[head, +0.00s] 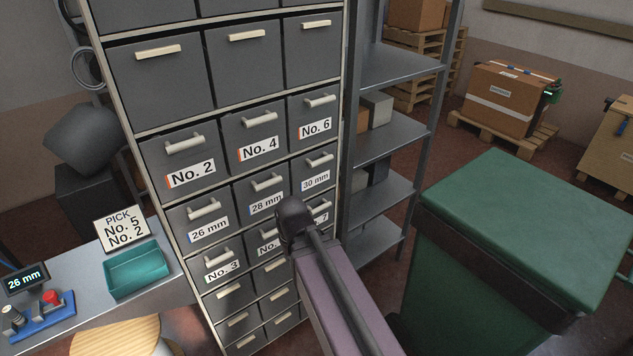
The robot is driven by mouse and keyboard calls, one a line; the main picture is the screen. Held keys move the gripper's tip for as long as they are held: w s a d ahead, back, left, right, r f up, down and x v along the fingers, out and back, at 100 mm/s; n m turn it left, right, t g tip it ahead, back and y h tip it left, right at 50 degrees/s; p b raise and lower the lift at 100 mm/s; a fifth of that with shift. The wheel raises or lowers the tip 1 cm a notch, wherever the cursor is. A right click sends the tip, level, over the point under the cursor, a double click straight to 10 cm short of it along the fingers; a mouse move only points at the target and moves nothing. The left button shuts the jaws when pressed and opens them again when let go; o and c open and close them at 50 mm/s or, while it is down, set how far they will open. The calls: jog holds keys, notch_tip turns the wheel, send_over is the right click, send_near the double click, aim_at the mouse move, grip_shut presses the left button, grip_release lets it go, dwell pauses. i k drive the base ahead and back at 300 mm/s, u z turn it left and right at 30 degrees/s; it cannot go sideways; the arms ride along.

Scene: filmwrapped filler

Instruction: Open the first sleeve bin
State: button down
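A grey drawer cabinet (226,130) stands in the middle, and all its visible bins look shut. One row reads No. 2 (180,160), No. 4 (254,135) and No. 6 (314,115). Below are 26 mm (205,217), 28 mm (262,190) and 30 mm (315,170). The row under that has No. 3 (220,258), a middle bin (266,233) with its number hidden by my arm, and a partly covered bin ending in 7. A pick card (122,228) lists No. 5, then No. 2. My arm's dark end (293,218) is before the cabinet; no fingers are distinguishable.
A small display (25,279) reads 26 mm. A teal tray (137,272) sits on the bench (88,310) at left. Grey shelving (400,78) is right of the cabinet. A large green-lidded container (530,225) fills the right foreground. Cartons on pallets stand behind.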

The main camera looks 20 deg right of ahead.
aim_at(195, 224)
jog(key=k, duration=1.35)
jog(key=z, duration=0.1)
jog(key=i, duration=0.8)
